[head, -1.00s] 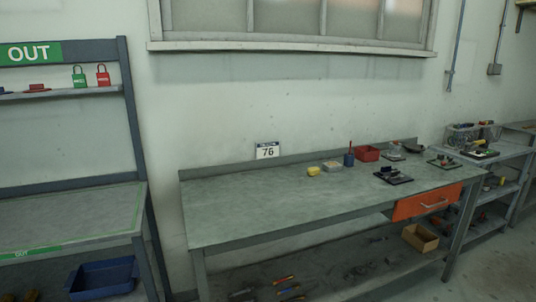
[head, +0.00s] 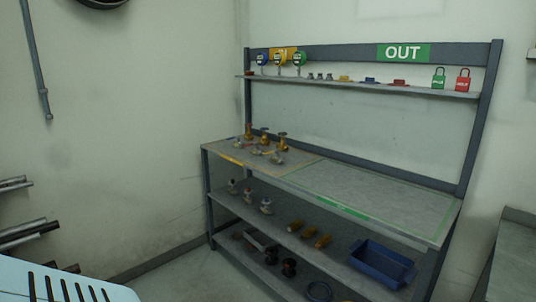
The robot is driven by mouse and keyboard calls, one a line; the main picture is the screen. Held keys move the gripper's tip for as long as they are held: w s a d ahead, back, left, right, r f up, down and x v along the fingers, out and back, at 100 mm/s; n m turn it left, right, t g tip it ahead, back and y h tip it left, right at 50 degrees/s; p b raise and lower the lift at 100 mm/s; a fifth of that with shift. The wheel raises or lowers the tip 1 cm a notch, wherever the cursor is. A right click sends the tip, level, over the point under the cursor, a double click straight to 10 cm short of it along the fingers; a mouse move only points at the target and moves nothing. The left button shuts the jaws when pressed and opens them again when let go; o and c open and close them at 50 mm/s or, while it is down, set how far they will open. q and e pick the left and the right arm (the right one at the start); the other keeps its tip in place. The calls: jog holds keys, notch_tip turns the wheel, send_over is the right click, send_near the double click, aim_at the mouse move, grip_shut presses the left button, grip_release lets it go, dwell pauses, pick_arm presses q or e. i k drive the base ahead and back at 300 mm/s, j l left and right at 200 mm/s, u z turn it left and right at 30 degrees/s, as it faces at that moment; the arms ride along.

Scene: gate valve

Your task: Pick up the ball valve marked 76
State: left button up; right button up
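Several small brass valves (head: 249,132) stand and lie on the left part of the rack's worktop, inside a yellow-outlined area. Some have dark or coloured handles. More valve-like fittings with pale bodies (head: 248,196) stand on the shelf below. They are too small for me to read any marking, so I cannot tell which one is marked 76. Neither of my grippers is in view.
The rack (head: 470,145) has a green OUT sign (head: 404,52), gauges and locks on its upper shelf. The worktop's right, green-outlined part is bare. A blue bin (head: 382,264) sits on the lower shelf. Pipes stick out at the left, and a light blue slotted surface (head: 62,285) is at bottom left.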

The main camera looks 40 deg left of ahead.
aim_at(256, 150)
jog(key=u, duration=1.55)
